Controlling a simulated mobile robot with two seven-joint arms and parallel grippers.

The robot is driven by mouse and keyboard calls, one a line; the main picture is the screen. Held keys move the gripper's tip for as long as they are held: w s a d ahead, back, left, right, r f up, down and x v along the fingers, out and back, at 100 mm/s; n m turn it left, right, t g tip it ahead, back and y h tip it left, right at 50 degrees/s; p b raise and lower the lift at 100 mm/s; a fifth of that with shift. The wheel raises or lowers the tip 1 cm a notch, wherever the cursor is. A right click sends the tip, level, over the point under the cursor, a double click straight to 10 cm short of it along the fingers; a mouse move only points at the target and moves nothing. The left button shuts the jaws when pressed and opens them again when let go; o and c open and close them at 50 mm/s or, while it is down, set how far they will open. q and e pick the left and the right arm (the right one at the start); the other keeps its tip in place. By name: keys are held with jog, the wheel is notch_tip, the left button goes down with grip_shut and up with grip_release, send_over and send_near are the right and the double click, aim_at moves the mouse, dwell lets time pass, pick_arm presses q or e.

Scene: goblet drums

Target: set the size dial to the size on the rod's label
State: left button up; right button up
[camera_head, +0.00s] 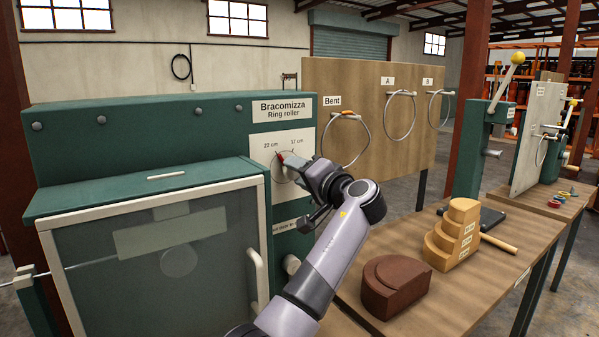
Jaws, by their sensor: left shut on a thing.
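The size dial (279,168) sits on a white panel on the green ring roller, marked 22 cm at upper left and 17 cm at upper right. Its red pointer tip (281,157) shows at upper left, on the 22 cm side. My left gripper (291,164) is shut on the dial's knob and hides most of it. A thin rod (22,281) sticks out from the machine's left side. No readable label on the rod shows. My right gripper is not in view.
The machine's clear front door (150,265) is shut, with a pale handle (257,279). A wooden board (345,75) behind holds rings marked Bent, A and B. The wooden table (460,290) carries a brown block (395,287) and a stepped wooden block (452,236).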

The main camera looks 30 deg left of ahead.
pick_arm(q)
jog(key=o, duration=1)
jog(key=shift+o, duration=0.2)
jog(key=b+v, duration=0.2)
jog(key=v, duration=0.5)
jog(key=shift+d, duration=0.1)
